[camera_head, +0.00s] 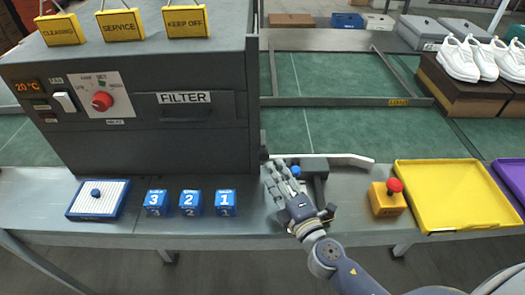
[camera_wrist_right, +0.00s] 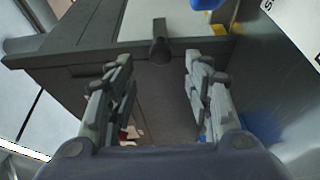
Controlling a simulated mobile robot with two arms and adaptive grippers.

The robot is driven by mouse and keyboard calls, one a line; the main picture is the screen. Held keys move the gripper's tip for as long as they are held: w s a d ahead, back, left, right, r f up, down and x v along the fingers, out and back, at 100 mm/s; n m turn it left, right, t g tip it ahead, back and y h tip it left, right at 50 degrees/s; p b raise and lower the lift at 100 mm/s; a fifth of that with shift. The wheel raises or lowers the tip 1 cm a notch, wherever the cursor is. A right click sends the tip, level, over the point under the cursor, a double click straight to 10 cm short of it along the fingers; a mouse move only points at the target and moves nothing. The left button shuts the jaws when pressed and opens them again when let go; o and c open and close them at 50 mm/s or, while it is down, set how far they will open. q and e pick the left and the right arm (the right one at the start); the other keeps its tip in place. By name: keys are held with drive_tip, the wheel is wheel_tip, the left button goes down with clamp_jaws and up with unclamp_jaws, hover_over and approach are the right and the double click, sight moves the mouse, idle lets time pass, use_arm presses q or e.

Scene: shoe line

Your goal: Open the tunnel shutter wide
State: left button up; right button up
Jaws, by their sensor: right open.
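The tunnel is the large dark grey box (camera_head: 150,100) at the left of the head view. I cannot clearly make out its shutter in the head view, as the tunnel's right end is seen edge-on. My right gripper (camera_head: 276,176) is beside the lower right corner of the tunnel, over the bench. In the right wrist view my right gripper (camera_wrist_right: 158,88) has its fingers apart with nothing between the pads. A dark knob (camera_wrist_right: 160,52) shows beyond the fingertips, apart from them; I cannot tell whether it belongs to the shutter. My left gripper is not in view.
A pale bar (camera_head: 335,157) and a dark block (camera_head: 314,168) are close to my right gripper. A yellow box with a red button (camera_head: 388,198) and a yellow tray (camera_head: 445,226) stand to the right. Blue numbered blocks (camera_head: 188,203) stand in front of the tunnel.

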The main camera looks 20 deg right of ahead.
sight(265, 158)
drive_tip(key=w, duration=0.3)
drive_tip(key=w+p, duration=0.1)
drive_tip(key=w, duration=0.1)
drive_tip(key=shift+a, duration=0.3)
drive_tip(key=w, duration=0.3)
drive_tip(key=shift+a, duration=0.15)
drive_tip(key=shift+w+p, duration=0.3)
drive_tip(key=shift+w, duration=0.05)
drive_tip(key=c, duration=0.8)
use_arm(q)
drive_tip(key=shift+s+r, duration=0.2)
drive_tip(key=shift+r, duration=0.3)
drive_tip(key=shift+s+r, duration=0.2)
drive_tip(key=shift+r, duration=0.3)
use_arm(e)
clamp_jaws()
